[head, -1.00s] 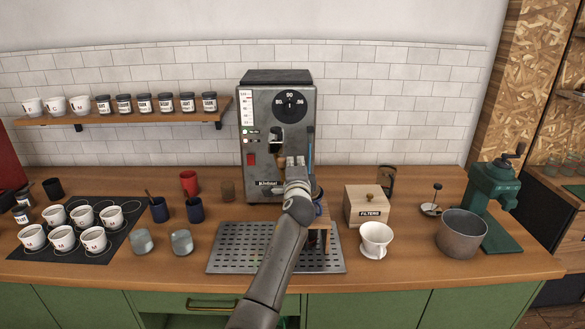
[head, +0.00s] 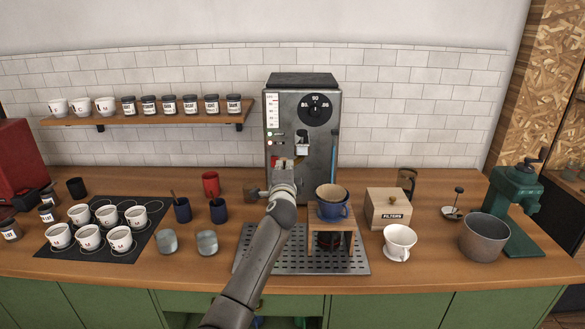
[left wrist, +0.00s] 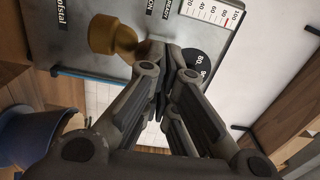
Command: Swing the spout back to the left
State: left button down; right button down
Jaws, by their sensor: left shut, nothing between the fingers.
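The grey machine (head: 335,165) stands at the back of the counter with a dial and a scale on its front. My left gripper (head: 284,165) is shut and empty in front of its lower front. In the left wrist view a wooden knob (left wrist: 112,38) sits at the machine front beside my shut fingers (left wrist: 160,80); I cannot tell whether they touch. In the head view a short stubby part (head: 264,194) sticks out to the left beside my wrist. It may be the spout, but my arm hides where it joins. My right gripper does not show.
A blue dripper (head: 332,211) with a filter stands on a wooden stand (head: 345,242) right of my arm, over the drip grate (head: 247,262). A filters box (head: 388,209) stands right.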

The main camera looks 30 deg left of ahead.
pick_arm(q)
jog(key=shift+s+a, duration=0.1)
jog(key=shift+a, duration=0.85)
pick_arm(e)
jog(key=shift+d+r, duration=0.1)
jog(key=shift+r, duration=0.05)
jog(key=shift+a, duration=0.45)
